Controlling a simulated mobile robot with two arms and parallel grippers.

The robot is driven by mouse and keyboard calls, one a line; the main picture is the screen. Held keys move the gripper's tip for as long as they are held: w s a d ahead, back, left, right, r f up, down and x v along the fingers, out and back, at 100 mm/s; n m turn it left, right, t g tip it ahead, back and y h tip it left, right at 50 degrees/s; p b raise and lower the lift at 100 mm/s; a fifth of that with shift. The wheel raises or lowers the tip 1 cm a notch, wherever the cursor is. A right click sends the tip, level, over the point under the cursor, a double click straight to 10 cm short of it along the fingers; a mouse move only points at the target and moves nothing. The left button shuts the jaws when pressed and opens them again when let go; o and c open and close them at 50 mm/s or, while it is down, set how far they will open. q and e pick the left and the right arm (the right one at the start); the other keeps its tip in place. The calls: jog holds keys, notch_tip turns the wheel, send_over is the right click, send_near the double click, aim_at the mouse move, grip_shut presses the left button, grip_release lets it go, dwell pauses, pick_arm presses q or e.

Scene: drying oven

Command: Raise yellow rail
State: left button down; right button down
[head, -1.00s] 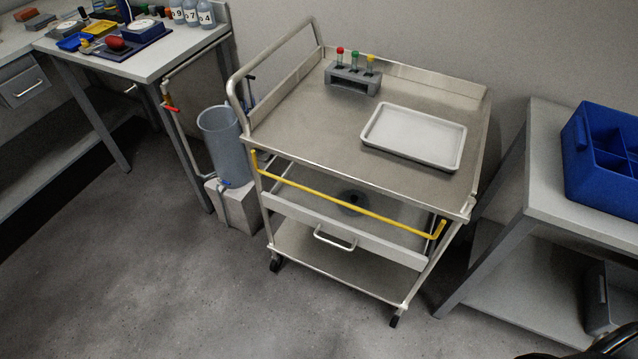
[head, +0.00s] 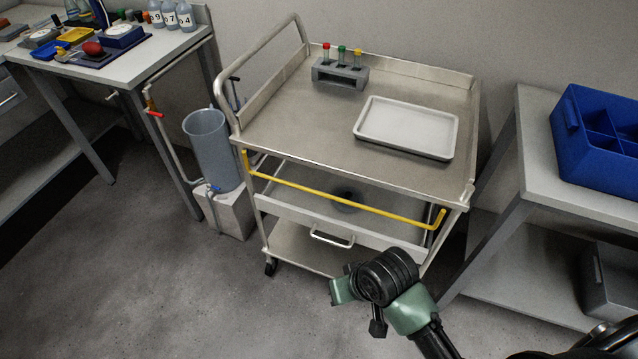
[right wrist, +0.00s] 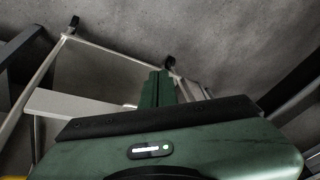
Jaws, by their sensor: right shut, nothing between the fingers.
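The yellow rail (head: 340,200) runs across the front of the metal cart (head: 290,125), just below its top, sloping down to the right in the head view. Its ends bend up at both front corners. My right arm comes in from the bottom right of the head view, and its green and black end is in front of the cart's lower right part, apart from the rail. In the right wrist view my right gripper (right wrist: 158,88) is shut and empty, with the floor and cart legs beyond. My left gripper is not in view.
On the cart top are a white tray (head: 408,127) and a grey rack (head: 340,74) with capped tubes. A drawer with a handle (head: 332,238) lies below the rail. Floor in front-left is clear.

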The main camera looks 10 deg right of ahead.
jog(key=w+a+r+m, duration=0.2)
jog(key=w+a+r, duration=0.5)
jog(key=w, duration=0.4)
jog(key=shift+w+d+r+m+h, duration=0.9)
jog(key=shift+w+r, duration=0.55)
jog(key=shift+w, duration=0.65)
jog(key=shift+w+d+r+m+h, duration=0.55)
jog(key=shift+w+d+r+m, duration=0.65)
jog(key=shift+w, duration=0.9)
jog(key=shift+w+d+r+m+h, duration=0.8)
jog(key=shift+w+r, duration=0.85)
jog(key=shift+w, duration=0.45)
jog(key=x, duration=1)
jog(key=shift+b, duration=0.3)
jog(key=shift+s, duration=0.15)
